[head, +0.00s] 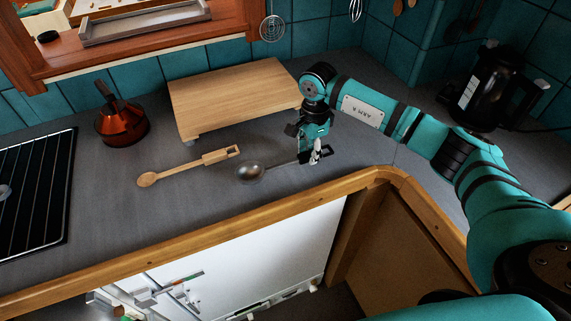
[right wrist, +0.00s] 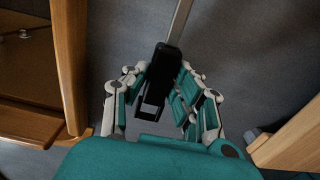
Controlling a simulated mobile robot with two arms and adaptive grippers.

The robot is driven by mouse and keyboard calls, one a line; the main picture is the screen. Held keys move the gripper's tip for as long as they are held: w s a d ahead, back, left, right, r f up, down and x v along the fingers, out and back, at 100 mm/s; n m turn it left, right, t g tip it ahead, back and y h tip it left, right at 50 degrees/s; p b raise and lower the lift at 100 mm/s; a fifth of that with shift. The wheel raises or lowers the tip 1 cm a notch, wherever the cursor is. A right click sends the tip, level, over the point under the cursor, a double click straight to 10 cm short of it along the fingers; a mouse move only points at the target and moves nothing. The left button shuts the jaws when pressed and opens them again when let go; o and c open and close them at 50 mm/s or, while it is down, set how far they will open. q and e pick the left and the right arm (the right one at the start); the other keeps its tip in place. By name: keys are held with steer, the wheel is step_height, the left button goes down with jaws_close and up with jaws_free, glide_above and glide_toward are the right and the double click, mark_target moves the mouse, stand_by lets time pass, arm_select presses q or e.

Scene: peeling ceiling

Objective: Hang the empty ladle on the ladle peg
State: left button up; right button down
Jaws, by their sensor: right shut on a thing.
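The ladle has a round metal bowl (head: 250,174) and a thin shaft, near the front of the grey counter. Its black handle end (right wrist: 162,75) lies between the fingers in the right wrist view. My right gripper (head: 314,154) is shut on this handle, low over the counter. The bowl is at or just above the counter; I cannot tell whether it touches. I see nothing in the bowl. No ladle peg can be made out. My left gripper is not in view.
A wooden spoon (head: 185,167) lies left of the ladle. A wooden board (head: 230,92) stands behind, with a copper-coloured pot (head: 121,125) to its left. A black kettle (head: 484,92) stands at right. A skimmer (head: 272,28) and a whisk (head: 356,9) hang by the tiled wall.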

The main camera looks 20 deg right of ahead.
steer(key=shift+r+p, duration=1)
steer(key=shift+r, duration=1.4)
